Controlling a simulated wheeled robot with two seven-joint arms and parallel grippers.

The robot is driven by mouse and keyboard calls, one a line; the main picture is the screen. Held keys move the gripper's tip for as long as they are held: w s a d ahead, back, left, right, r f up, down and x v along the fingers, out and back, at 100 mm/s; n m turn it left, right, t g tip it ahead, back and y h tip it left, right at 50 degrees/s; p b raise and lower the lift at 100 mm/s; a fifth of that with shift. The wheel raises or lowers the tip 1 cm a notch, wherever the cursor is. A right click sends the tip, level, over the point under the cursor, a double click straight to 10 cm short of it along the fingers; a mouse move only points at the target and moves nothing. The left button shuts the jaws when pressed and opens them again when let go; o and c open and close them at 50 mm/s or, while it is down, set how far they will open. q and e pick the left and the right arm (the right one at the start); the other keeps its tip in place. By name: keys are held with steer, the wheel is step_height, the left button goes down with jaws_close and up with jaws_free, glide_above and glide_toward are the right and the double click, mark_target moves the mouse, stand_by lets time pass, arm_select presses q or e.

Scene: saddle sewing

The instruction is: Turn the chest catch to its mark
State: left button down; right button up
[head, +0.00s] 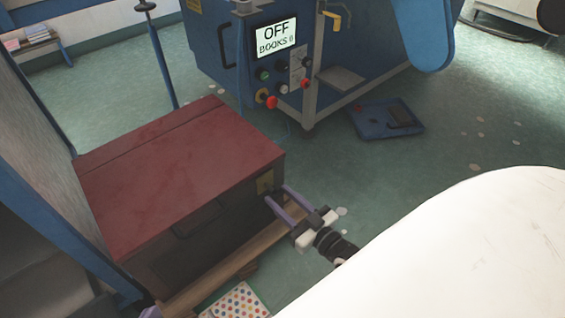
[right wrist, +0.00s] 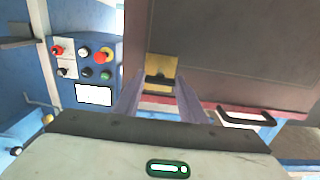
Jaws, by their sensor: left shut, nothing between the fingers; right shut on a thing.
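The chest (head: 185,170) has a dark red lid, which is down, and a brown front. Its catch (head: 265,182) is a small brass plate at the right end of the front, and it also shows in the right wrist view (right wrist: 161,67) with a dark bar across it. My right gripper (head: 277,193) reaches the catch with its purple fingers on either side of the bar, shut on it. The mark cannot be made out. Only a purple tip of my left gripper (head: 150,312) shows at the bottom edge; it is shut and empty.
The chest stands on a wooden ledge (head: 225,265) with a spotted book (head: 240,302) below. A blue machine (head: 330,50) with an "OFF" screen and buttons stands behind. A blue tray (head: 385,120) lies on the green floor. Blue posts stand at the left.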

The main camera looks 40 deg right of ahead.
steer(key=shift+n, duration=0.3)
steer(key=shift+p, duration=0.35)
steer(key=shift+r+n+p, duration=0.1)
steer(key=shift+n+p, duration=0.3)
steer(key=shift+n, duration=0.5)
steer(key=n+p, duration=0.1)
steer(key=n, duration=0.2)
steer(key=shift+n, duration=0.3)
steer(key=n+p, duration=0.1)
steer(key=n, duration=0.8)
steer(key=shift+s+n, duration=0.1)
steer(key=shift+n, duration=0.2)
steer(key=shift+f+n, duration=0.2)
steer(key=shift+n, duration=0.6)
arm_select(q)
steer(key=a+f, duration=0.1)
steer(key=a+f+g+y, duration=0.1)
steer(key=f, duration=0.1)
steer(key=shift+s+y, duration=0.3)
steer(key=shift+s, duration=0.05)
arm_select(e)
steer(key=shift+n, duration=0.3)
arm_select(q)
steer(key=shift+r, duration=0.1)
arm_select(e)
steer(key=shift+n, duration=0.3)
